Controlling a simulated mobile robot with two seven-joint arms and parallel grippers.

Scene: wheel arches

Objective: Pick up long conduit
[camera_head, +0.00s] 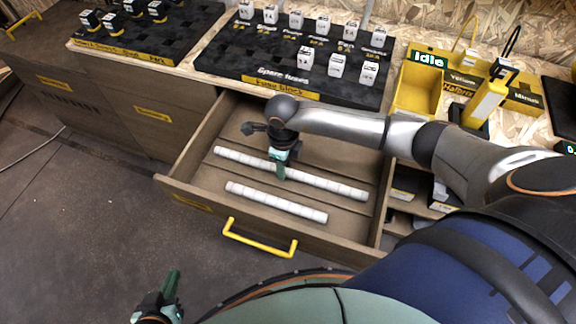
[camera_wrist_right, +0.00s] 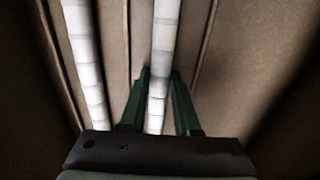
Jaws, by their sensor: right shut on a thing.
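The long white conduit (camera_head: 330,184) lies in the open drawer, behind a shorter white conduit (camera_head: 275,201). My right gripper (camera_head: 281,171) reaches down into the drawer at the middle of the long conduit. In the right wrist view its green fingers (camera_wrist_right: 160,75) stand on either side of the long conduit (camera_wrist_right: 164,40), shut on it. The conduit still looks to be down at the drawer floor. The short conduit (camera_wrist_right: 82,45) shows to the left there. My left gripper (camera_head: 170,287) is low over the floor, away from the drawer; its finger gap is not clear.
The drawer (camera_head: 195,150) has a yellow handle (camera_head: 258,243) at its front. Above it on the bench are a black fuse block (camera_head: 225,62) with white fuses, and a yellow bin (camera_head: 418,88). My right arm crosses over the drawer's right side.

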